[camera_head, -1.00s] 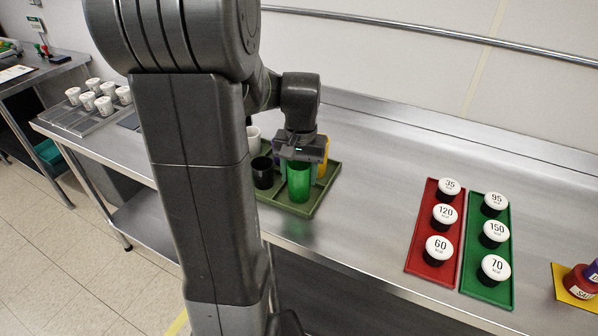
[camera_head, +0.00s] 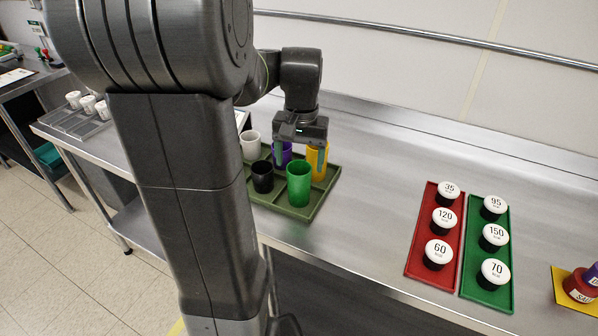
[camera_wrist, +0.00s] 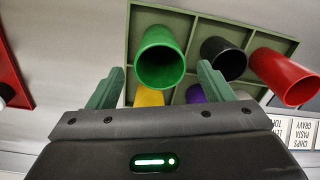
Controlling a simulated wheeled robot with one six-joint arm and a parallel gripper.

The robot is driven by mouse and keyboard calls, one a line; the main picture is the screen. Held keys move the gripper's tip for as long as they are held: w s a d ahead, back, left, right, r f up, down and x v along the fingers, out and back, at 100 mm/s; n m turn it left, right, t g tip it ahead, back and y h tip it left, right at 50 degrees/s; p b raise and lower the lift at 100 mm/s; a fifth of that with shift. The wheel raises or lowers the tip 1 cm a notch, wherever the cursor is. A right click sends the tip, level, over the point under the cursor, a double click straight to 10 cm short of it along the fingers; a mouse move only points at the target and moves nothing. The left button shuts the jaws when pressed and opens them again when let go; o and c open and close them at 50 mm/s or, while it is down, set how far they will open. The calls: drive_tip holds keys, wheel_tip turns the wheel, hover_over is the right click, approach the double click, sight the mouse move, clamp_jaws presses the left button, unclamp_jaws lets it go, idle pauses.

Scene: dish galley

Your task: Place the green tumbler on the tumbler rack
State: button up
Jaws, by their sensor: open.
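The green tumbler (camera_head: 299,186) stands upright in a front cell of the olive-green tumbler rack (camera_head: 306,214), on the steel counter. It also shows in the wrist view (camera_wrist: 160,62), in front of the rack (camera_wrist: 133,35). My gripper (camera_head: 300,160) is open and empty, above and behind the green tumbler, clear of it. In the wrist view its fingers (camera_wrist: 160,85) are spread apart. A black tumbler (camera_head: 262,178), a purple tumbler (camera_head: 284,155), a yellow tumbler (camera_head: 317,160) and a white tumbler (camera_head: 250,147) stand around it. A red tumbler (camera_wrist: 285,75) shows only in the wrist view.
A red tray (camera_head: 417,255) and a green tray (camera_head: 486,292) hold white-topped dark jars to the right. A yellow stand (camera_head: 562,285) with bottles is at the right edge. White cups (camera_head: 89,105) stand far left. The counter between rack and red tray is clear.

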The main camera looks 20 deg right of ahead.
sight(299, 185)
wheel_tip(299, 185, up, 6)
drive_tip(key=shift+r, duration=0.2)
drive_tip(key=shift+f, duration=0.15)
wheel_tip(299, 185, down, 12)
drive_tip(key=shift+a+r, duration=0.1)
drive_tip(key=shift+r, duration=1.55)
